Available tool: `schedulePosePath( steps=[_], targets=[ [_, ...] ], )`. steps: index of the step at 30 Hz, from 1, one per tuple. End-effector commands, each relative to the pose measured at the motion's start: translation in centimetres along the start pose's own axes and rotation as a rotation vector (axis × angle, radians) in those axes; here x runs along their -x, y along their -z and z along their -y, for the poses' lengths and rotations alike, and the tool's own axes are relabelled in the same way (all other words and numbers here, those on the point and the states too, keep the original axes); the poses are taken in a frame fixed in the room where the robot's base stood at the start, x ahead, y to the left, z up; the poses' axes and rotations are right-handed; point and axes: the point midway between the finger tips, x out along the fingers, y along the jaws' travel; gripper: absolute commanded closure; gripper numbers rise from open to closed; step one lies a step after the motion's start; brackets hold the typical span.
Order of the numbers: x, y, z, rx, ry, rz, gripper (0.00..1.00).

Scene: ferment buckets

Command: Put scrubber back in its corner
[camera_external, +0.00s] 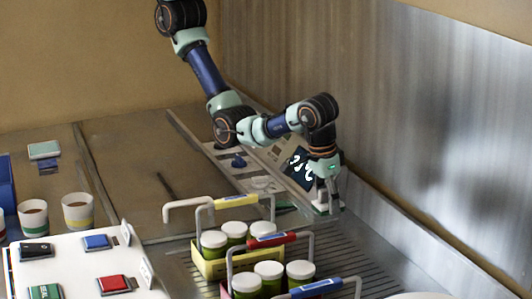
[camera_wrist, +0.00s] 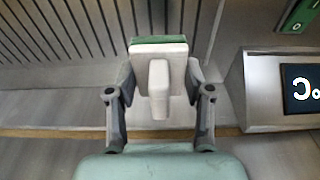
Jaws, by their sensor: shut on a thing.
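The scrubber (camera_wrist: 176,50) is a pale block with a stubby handle and a green pad along its far side. My gripper (camera_wrist: 160,82) is shut on it, with one finger on each side of the block, in the wrist view. In the external view my gripper (camera_external: 327,188) points down beside the metal wall, at the far end of the slatted drain area. The scrubber's pale and green edge (camera_external: 321,208) shows just under the fingers there. I cannot tell whether it touches the surface.
Jar carriers with yellow (camera_external: 235,201), red (camera_external: 272,240) and blue (camera_external: 315,286) handles stand in front. Slatted surface (camera_external: 365,240) lies free to their right.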

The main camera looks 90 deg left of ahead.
Motion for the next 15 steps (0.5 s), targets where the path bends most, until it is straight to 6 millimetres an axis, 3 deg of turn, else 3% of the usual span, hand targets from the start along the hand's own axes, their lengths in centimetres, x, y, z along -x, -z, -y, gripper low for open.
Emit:
schedulePosePath(
  steps=[15],
  targets=[
    [-6.3, -0.9, 0.2, 0.000, 0.005, 0.002, 0.81]
  ],
)
